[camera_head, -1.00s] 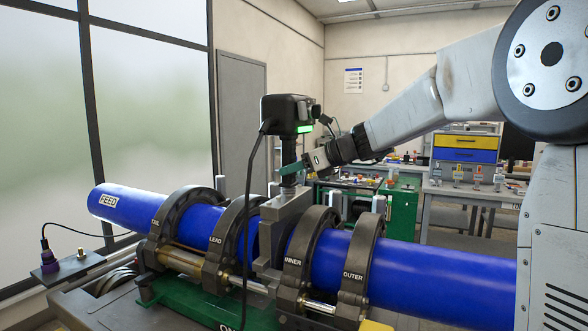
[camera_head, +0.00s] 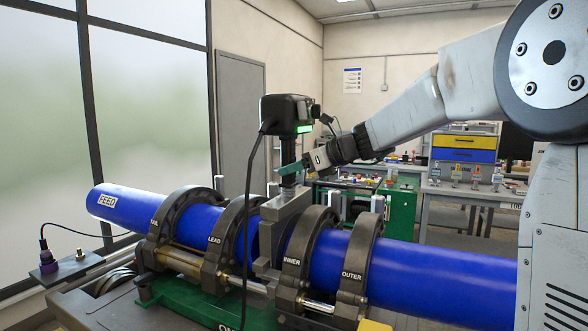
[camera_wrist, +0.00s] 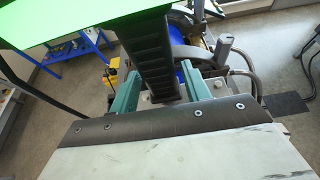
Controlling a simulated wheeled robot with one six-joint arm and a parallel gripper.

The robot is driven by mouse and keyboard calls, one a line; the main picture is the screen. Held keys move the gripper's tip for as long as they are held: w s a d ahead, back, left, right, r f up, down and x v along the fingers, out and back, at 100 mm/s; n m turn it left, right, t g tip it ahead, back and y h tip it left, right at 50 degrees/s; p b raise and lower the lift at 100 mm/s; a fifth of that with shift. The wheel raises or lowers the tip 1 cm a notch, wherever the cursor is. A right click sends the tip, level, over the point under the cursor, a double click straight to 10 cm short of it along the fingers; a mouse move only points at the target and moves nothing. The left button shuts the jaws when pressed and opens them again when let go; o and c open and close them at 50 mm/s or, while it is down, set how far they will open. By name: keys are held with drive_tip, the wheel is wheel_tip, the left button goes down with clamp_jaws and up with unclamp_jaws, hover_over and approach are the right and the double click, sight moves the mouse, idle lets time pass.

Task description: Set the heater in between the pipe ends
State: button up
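The heater (camera_head: 287,112) is a black box with a green light, on a short dark handle above a grey plate (camera_head: 287,213). The plate stands upright between the LEAD clamp (camera_head: 224,258) and the INNER clamp (camera_head: 303,245). Blue pipe runs on both sides: the feed pipe (camera_head: 118,204) at left, the other pipe (camera_head: 450,262) at right. My gripper (camera_head: 288,168) has its teal fingers at the handle below the box. In the wrist view my gripper (camera_wrist: 163,80) has one finger on each side of the black handle (camera_wrist: 150,55); whether they press on it is unclear. The plate faces are mostly hidden.
The TAIL clamp (camera_head: 165,235) and OUTER clamp (camera_head: 360,265) hold the pipes on the green cart frame (camera_head: 180,300). A black cable (camera_head: 247,200) hangs from the heater in front of the clamps. A plug on a bracket (camera_head: 48,262) stands at left. Workbenches are behind.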

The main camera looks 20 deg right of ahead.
drive_tip(key=shift+o, duration=0.7)
drive_tip(key=shift+f, duration=0.5)
drive_tip(key=v, duration=0.8)
drive_tip(key=shift+r, duration=0.4)
